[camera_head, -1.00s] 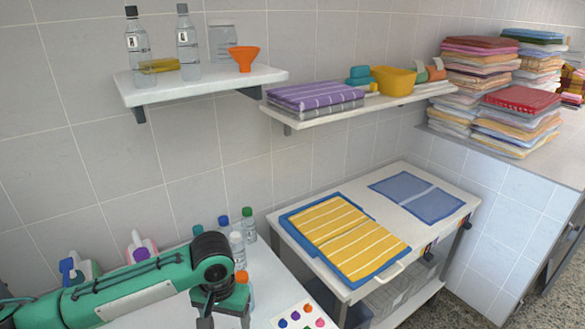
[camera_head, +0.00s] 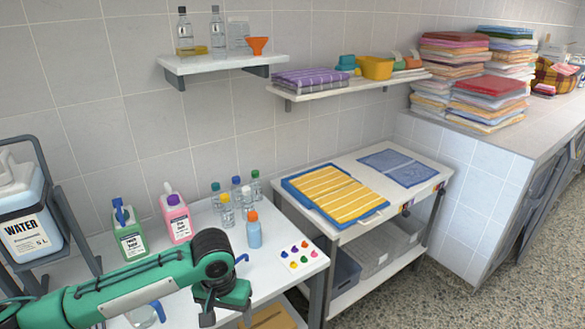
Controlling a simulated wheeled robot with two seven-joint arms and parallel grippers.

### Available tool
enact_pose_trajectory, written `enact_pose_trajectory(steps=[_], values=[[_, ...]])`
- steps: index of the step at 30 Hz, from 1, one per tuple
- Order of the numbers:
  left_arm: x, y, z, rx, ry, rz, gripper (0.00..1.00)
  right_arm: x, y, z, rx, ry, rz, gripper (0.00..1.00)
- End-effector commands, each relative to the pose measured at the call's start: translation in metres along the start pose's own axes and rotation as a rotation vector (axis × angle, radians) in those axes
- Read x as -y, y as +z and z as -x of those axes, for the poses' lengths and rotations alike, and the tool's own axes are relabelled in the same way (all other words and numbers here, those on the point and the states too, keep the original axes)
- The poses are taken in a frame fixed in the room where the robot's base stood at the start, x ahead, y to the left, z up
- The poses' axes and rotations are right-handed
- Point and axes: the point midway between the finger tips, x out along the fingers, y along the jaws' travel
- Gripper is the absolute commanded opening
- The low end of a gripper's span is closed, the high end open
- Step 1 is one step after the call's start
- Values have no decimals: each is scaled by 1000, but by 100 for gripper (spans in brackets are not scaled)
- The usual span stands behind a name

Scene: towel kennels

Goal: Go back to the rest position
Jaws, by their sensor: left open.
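My left arm comes in from the lower left, green with a dark wrist joint. My left gripper (camera_head: 222,312) hangs at the lower middle, above the front of the white table (camera_head: 285,265). Its fingers point down and are partly cut off by the bottom edge. It is open and I see nothing held in it. My right gripper is out of the picture.
Green (camera_head: 127,232) and pink (camera_head: 175,215) jugs and several small bottles (camera_head: 254,232) stand behind my arm. A water canister (camera_head: 28,225) is at the left. Yellow striped towel (camera_head: 335,193) lies on the cart (camera_head: 350,235) at right. Folded towels (camera_head: 485,100) are stacked at the back right.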

Motion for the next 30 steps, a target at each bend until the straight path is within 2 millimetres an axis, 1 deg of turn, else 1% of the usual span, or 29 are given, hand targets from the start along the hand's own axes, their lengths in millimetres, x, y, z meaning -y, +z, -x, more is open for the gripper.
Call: enact_pose_trajectory(steps=[1,2,5,8,11,12,14,17,20,21,23,24,26,27,29,30], values=[[-2,-4,-6,-6,15,6,71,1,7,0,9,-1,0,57],[-3,-8,-9,-10,24,9,71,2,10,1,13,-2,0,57],[-6,-18,-21,-30,55,20,71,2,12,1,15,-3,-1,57],[-8,-30,-34,-54,88,33,71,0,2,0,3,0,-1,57],[-10,-43,-50,-80,122,49,71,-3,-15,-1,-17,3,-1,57],[-10,-48,-59,-92,136,58,71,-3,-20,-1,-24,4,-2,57],[-10,-57,-72,-111,157,69,71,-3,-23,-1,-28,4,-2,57],[-7,-71,-102,-149,191,97,71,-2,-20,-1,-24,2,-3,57],[1,-83,-146,-197,220,133,71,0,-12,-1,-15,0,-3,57],[6,-86,-168,-216,226,149,71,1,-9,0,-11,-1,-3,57],[16,-86,-203,-244,229,170,71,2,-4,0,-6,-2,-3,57],[22,-83,-227,-260,226,182,71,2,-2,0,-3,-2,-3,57],[33,-74,-264,-279,215,198,71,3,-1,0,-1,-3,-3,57],[41,-65,-289,-290,203,206,71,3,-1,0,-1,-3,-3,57],[52,-46,-328,-299,182,214,71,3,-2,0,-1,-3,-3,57],[58,-29,-354,-302,166,216,71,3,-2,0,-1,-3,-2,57]])
